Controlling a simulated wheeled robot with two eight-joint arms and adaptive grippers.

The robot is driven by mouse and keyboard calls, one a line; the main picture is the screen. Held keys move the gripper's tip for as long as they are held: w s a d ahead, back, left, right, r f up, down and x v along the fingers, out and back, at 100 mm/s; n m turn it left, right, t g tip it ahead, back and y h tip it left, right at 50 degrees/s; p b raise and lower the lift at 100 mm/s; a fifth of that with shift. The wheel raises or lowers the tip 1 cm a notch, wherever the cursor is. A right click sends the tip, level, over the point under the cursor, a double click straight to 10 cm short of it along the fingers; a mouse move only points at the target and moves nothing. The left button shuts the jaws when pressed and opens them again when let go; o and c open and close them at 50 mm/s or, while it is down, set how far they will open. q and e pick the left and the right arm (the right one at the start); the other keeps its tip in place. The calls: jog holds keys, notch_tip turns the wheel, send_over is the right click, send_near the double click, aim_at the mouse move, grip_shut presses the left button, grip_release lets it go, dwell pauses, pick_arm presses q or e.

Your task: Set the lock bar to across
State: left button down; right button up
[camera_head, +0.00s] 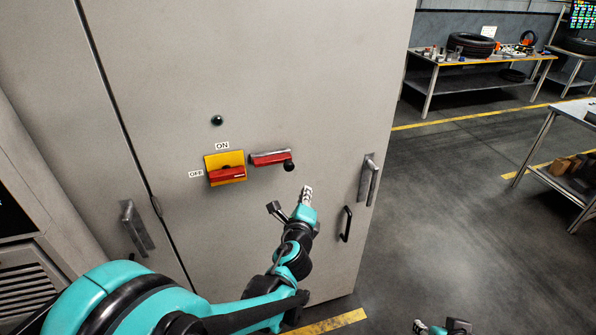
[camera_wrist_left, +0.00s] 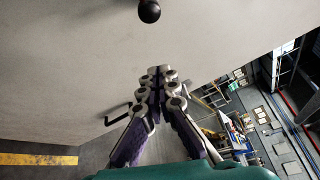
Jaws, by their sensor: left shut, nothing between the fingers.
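The lock bar (camera_head: 270,158) is a red bar on a grey mount with a black ball knob at its right end. It lies nearly level on the grey cabinet door, right of the ON/OFF switch. My left gripper (camera_head: 307,191) is shut and empty, below and right of the knob and apart from it. In the left wrist view the black knob (camera_wrist_left: 149,11) is at the top edge, beyond my closed fingertips (camera_wrist_left: 158,72); the red bar is out of that view. My right gripper (camera_head: 441,328) only peeks in at the bottom edge, mostly cut off.
Door handles (camera_head: 368,180) and (camera_head: 346,224) a black pull are near the door's right side. Workbenches (camera_head: 480,62) stand far right; open floor lies between.

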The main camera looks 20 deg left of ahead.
pick_arm(q)
jog(key=w+a, duration=0.5)
jog(key=w, duration=0.3)
dwell(0.5)
jog(key=shift+w+r, duration=0.1)
